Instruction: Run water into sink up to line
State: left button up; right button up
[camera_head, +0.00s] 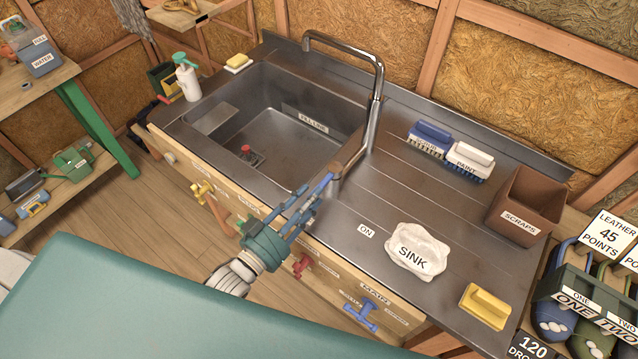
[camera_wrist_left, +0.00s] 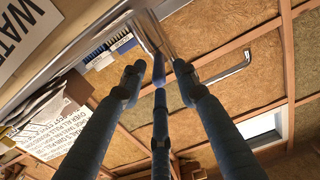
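The steel sink basin (camera_head: 290,150) has a label on its far wall (camera_head: 312,124) that reads like a fill line. No water shows in it or at the tall chrome faucet (camera_head: 372,75). A small red object (camera_head: 250,155) sits on the basin floor, perhaps a plug. A lever with a brown grip (camera_head: 350,160) stands at the faucet's base. My left gripper (camera_head: 318,192) is at the basin's near right corner, close to this lever; contact cannot be told. In the left wrist view its three blue fingers (camera_wrist_left: 159,80) are apart with nothing clearly between them. My right gripper is not in view.
An "ON" label (camera_head: 366,230) and a "SINK" cloth (camera_head: 418,250) lie on the drainboard, with brushes (camera_head: 455,150), a yellow block (camera_head: 486,305) and a scraps bin (camera_head: 525,205). Yellow (camera_head: 202,189), red (camera_head: 302,265) and blue (camera_head: 361,315) valves stick out from the front.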

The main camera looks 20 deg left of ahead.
aim_at(331, 175)
pick_arm(q)
jog(key=x, duration=0.4)
jog(key=shift+p, duration=0.3)
jog(key=c, duration=0.7)
grip_shut()
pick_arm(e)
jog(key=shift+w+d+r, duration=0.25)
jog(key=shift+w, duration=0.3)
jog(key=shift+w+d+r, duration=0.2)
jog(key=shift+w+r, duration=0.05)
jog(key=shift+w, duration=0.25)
